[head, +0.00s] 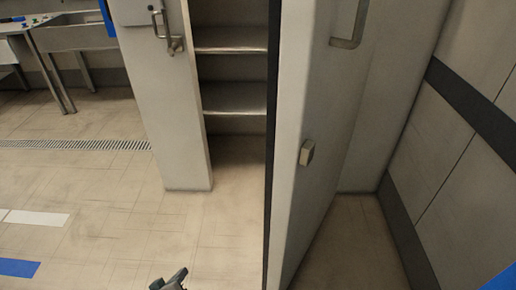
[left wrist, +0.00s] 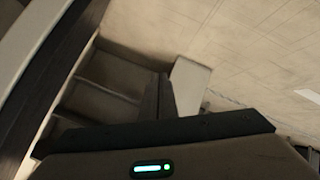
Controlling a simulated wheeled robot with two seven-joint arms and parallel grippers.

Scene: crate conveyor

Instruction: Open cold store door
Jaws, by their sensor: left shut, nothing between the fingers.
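The cold store door (head: 308,100) stands open on the right in the head view, with a dark strip along its near edge. A bar handle (head: 349,25) is high on it and a small block (head: 307,153) is lower down. Through the gap, the cold store's shelves (head: 230,98) show. My left gripper (head: 172,281) is low at the bottom of the head view, shut and empty, left of the door edge and apart from it. In the left wrist view its dark fingers (left wrist: 158,98) show in front of the shelves (left wrist: 110,82). My right gripper is not in view.
A pale upright panel (head: 170,110) with a latch fitting (head: 173,44) bounds the gap on the left. A tiled wall (head: 465,140) with a dark band stands at the right. A metal table (head: 75,38) is at the far left. The tiled floor (head: 90,190) left of the door is clear.

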